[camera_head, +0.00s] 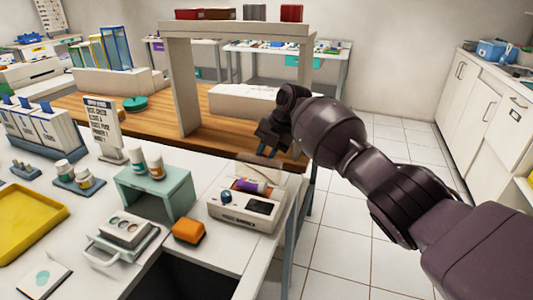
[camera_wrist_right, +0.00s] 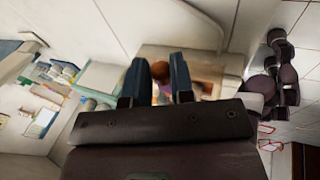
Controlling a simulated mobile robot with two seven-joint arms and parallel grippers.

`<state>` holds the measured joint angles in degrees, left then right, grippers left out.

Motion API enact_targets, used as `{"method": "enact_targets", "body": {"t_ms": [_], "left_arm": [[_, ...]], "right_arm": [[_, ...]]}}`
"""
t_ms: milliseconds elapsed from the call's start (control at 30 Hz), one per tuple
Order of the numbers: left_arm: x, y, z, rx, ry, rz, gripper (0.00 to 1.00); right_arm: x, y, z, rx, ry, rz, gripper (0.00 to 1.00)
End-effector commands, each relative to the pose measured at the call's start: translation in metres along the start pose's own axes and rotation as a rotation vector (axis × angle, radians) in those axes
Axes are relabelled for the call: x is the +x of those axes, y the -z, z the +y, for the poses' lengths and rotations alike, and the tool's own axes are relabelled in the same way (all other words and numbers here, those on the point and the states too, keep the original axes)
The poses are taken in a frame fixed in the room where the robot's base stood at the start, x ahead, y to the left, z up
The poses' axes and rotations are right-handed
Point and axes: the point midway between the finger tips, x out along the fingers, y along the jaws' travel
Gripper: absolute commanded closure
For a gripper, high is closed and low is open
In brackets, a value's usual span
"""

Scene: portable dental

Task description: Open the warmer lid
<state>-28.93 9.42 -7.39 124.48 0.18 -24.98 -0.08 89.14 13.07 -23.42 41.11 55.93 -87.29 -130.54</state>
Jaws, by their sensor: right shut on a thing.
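The warmer (camera_head: 238,213) is a small white box with a dark panel on its front, at the table's right front edge. Its clear lid (camera_head: 258,172) stands raised at the back of the box. A purple and orange item (camera_head: 251,186) shows in the open top. My right gripper (camera_head: 268,150) is above the back of the warmer, shut on the lid near its upper edge. In the right wrist view the fingers (camera_wrist_right: 159,66) have a narrow gap between them, and the lid is hard to make out there. My left gripper is not in view.
An orange block (camera_head: 188,231) and a teal stand (camera_head: 153,190) with two bottles are left of the warmer. A white shelf frame (camera_head: 182,85) stands behind on the wooden top. A yellow tray (camera_head: 28,222) is far left. Tiled floor lies open to the right.

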Motion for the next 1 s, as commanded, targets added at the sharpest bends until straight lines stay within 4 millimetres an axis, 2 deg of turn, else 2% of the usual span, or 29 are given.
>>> {"method": "enact_targets", "body": {"t_ms": [33,367,400,533,833,1000], "left_arm": [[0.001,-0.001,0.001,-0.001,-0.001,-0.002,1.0],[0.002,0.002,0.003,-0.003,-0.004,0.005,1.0],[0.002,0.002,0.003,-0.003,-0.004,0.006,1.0],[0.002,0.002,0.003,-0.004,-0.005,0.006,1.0],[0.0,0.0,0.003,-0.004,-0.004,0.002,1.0],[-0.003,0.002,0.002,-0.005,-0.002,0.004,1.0]], "right_arm": [[0.005,0.0,-0.003,0.004,0.004,0.006,1.0],[0.004,0.0,-0.002,0.003,0.004,0.006,1.0],[0.004,0.0,-0.002,0.003,0.004,0.006,0.73],[0.003,0.0,-0.002,0.003,0.003,0.005,0.55],[-0.001,0.0,0.0,0.002,0.001,0.003,0.55],[-0.02,0.0,0.001,0.001,0.0,0.0,0.55]]}}
